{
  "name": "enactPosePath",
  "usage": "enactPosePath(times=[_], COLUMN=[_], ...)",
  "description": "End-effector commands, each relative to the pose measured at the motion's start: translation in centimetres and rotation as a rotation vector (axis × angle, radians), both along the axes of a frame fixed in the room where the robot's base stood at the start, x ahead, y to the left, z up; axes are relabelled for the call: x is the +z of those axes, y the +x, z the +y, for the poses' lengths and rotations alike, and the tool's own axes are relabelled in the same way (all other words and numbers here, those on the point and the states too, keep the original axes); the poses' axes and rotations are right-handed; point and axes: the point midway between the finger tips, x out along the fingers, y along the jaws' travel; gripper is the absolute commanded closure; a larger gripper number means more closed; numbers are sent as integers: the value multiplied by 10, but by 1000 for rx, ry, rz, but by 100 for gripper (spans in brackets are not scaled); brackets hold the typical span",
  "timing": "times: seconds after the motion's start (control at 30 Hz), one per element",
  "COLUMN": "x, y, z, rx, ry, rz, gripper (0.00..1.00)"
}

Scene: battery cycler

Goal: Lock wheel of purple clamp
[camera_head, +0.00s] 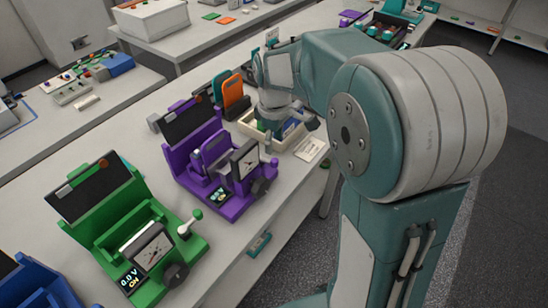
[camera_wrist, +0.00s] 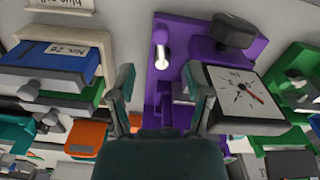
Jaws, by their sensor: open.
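The purple clamp (camera_head: 205,172) stands upright on the long bench, with a dark panel at its back and a white dial (camera_head: 245,160) on its front. A black wheel (camera_head: 260,187) sits low beside the dial. In the wrist view the purple clamp (camera_wrist: 175,35) fills the centre, with a dark knob that looks like the wheel (camera_wrist: 236,30) at upper right and a white-tipped lever (camera_wrist: 161,55) near the middle. My gripper (camera_head: 285,135) is behind and right of the clamp in the head view. In the wrist view my gripper (camera_wrist: 160,82) is open and empty, its fingers apart; contact cannot be told.
A green clamp (camera_head: 115,220) with its own dial and lever stands at front left, and a blue one (camera_head: 35,285) at the corner. Orange and green items (camera_head: 233,92) and a tray (camera_head: 290,135) lie beyond the purple clamp. Bare bench shows along the front edge.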

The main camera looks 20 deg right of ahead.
Motion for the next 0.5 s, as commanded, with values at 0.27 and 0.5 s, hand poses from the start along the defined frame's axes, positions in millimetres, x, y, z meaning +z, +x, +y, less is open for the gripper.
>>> enactPosePath(times=[0.27,0.5], x=[-50,-67], y=[-1,-1], z=[0,0], rx=[-1,-1], ry=[1,0], rz=[4,0], gripper=[36,36])
